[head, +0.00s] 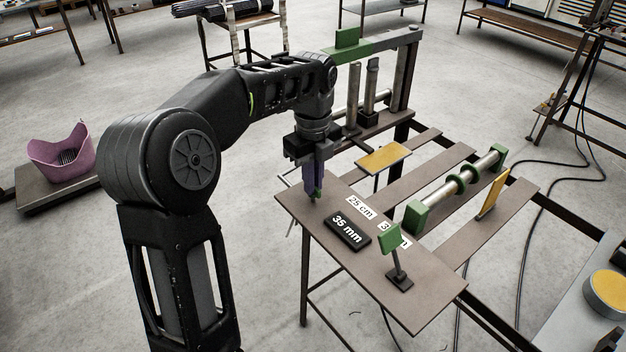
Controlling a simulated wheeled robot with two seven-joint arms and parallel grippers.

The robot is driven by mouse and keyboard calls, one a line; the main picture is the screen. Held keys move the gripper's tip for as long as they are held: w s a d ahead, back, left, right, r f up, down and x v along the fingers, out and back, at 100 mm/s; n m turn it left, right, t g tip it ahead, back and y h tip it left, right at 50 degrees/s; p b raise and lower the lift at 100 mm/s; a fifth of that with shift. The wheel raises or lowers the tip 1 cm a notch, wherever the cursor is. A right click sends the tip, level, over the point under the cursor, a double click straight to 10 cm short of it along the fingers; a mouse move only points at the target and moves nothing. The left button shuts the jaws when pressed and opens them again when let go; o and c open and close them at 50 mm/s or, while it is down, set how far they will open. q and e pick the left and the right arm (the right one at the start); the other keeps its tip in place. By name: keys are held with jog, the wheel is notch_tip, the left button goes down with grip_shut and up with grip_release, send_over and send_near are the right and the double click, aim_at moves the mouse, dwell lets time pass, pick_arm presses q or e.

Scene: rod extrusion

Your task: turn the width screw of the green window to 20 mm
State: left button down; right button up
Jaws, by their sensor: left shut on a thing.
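My left gripper (315,190) points down at the left end of the brown table plate (430,290). It is shut on a small green piece (318,189), mostly hidden between its purple fingers; I cannot tell for certain that this is the width screw. A black display (348,231) reading "35 mm" lies just right of the gripper. A second card (404,242) is partly hidden by a tilted green plate (389,237) on a small black stand. My right gripper is out of view.
A roller with green end blocks (455,186) lies across the slats at the right. A yellow pad (383,157) stands behind the plate, another yellow panel (492,193) beside the roller. A metal frame with a green block (347,38) rises behind. A pink tub (62,150) is far left.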

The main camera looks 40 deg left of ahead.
pick_arm(q)
jog(key=shift+n, duration=0.5)
dwell(0.3)
jog(key=n+p, duration=0.1)
jog(key=n, duration=0.3)
jog(key=shift+n, duration=0.3)
jog(key=n+p, duration=0.1)
jog(key=n, duration=0.2)
jog(key=shift+n, duration=0.3)
jog(key=n, duration=0.3)
jog(key=shift+n+p, duration=0.3)
jog(key=n, duration=0.3)
jog(key=shift+n, duration=0.3)
jog(key=n, duration=0.3)
jog(key=shift+n+p, duration=0.3)
jog(key=shift+p, duration=0.05)
jog(key=n, duration=0.6)
jog(key=shift+n, duration=0.3)
